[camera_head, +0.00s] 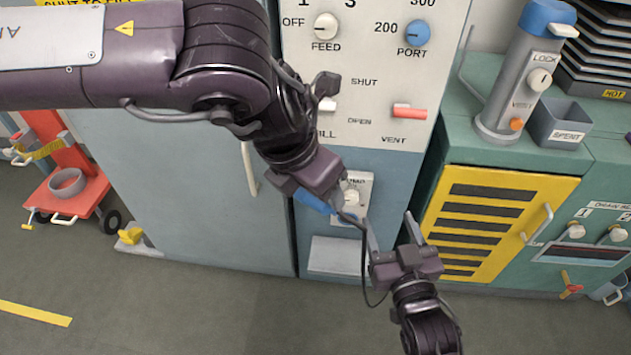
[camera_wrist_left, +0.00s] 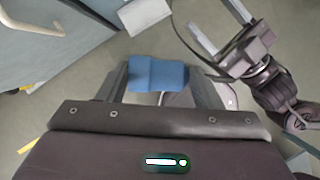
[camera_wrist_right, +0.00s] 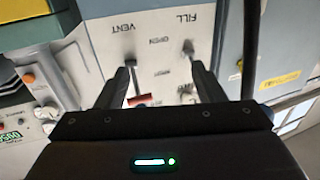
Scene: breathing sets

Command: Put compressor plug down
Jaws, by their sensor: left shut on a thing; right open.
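The compressor plug (camera_head: 311,201) is a blue block in the jaws of my left gripper (camera_head: 325,200), in front of the blue lower cabinet front. It shows better in the left wrist view (camera_wrist_left: 158,75), between the two fingers. A dark cable (camera_head: 364,268) hangs in a loop beside my grippers, and its ends are partly hidden. My right gripper (camera_head: 390,228) is open and empty, to the right of and below the left one. In the right wrist view its fingers are apart with nothing between them. The left arm hides part of the cabinet.
A small white plate with a knob (camera_head: 352,197) is just behind my left gripper. A pale box (camera_head: 337,254) is on the cabinet front below it. A panel of knobs and levers (camera_head: 365,75) is above. A yellow vented door (camera_head: 492,220) stands at right. Open floor (camera_head: 200,310) lies in front.

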